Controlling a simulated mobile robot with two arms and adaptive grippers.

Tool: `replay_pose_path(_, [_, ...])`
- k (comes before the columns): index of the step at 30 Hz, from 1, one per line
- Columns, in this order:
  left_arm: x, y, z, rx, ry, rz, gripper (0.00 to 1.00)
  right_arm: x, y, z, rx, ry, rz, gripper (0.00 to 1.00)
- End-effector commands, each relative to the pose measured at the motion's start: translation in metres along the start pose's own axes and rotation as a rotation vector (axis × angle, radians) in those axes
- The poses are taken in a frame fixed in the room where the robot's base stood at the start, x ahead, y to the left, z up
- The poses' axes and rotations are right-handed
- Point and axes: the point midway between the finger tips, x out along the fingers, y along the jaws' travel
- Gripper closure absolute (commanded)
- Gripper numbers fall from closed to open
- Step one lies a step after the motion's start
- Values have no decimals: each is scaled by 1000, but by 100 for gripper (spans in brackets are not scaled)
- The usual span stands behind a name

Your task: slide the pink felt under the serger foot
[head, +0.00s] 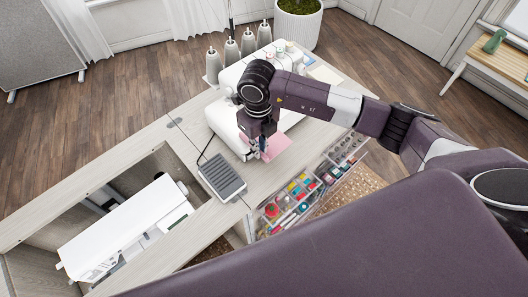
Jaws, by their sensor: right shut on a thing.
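The pink felt (279,146) is a flat piece on the cabinet top, in front of the white serger (222,120). My right gripper (259,152) points down at the felt's left part and is shut on it. My right arm reaches in from the right and covers much of the serger. The serger foot is hidden behind the arm and gripper, so I cannot tell how far the felt is from it. My left gripper is not in view.
A dark ribbed pedal (221,176) with a cable lies left of the gripper. An open drawer (300,194) with sorted notions is in front. A white sewing machine (125,228) sits in the cabinet's left well. Grey thread cones (231,53) stand behind the serger.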

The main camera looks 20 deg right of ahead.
Motion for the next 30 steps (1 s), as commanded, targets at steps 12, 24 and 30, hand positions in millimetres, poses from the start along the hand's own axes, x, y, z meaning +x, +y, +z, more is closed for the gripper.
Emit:
replay_pose_path(12, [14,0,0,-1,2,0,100,2,0,30,0,0,0,100])
replay_pose_path(24, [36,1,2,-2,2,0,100,4,0,56,0,0,-1,100])
replay_pose_path(30, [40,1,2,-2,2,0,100,4,0,62,-1,1,-1,100])
